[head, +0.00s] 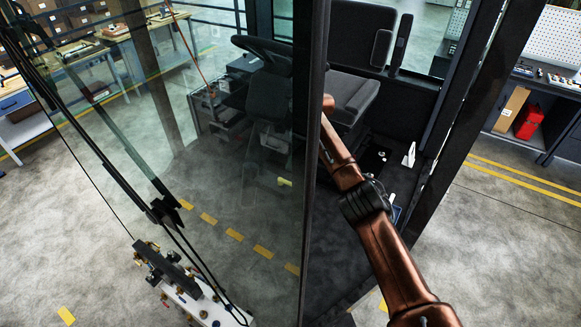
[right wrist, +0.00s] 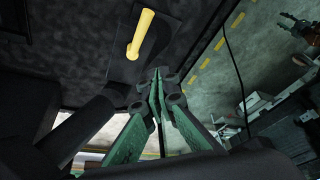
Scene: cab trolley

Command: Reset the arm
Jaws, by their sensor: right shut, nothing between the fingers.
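My right arm comes in from the bottom right of the head view and reaches through the open side of the cab, past the dark door post (head: 312,150). Its gripper is hidden there. In the right wrist view my right gripper (right wrist: 158,82) is shut, its green-sided fingers together and nothing between them. A yellow handle (right wrist: 140,36) on a dark panel lies just beyond the fingertips, apart from them in the picture. A small yellow piece (head: 285,182) shows through the glass in the head view; I cannot tell if it is the same handle. My left gripper is in neither view.
The cab holds a dark seat (head: 350,95) and a steering wheel (head: 262,50). Its glass pane (head: 230,130) and posts stand close beside my right arm. A white valve block (head: 195,300) is at the lower left. Open concrete floor (head: 490,240) lies right of the cab.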

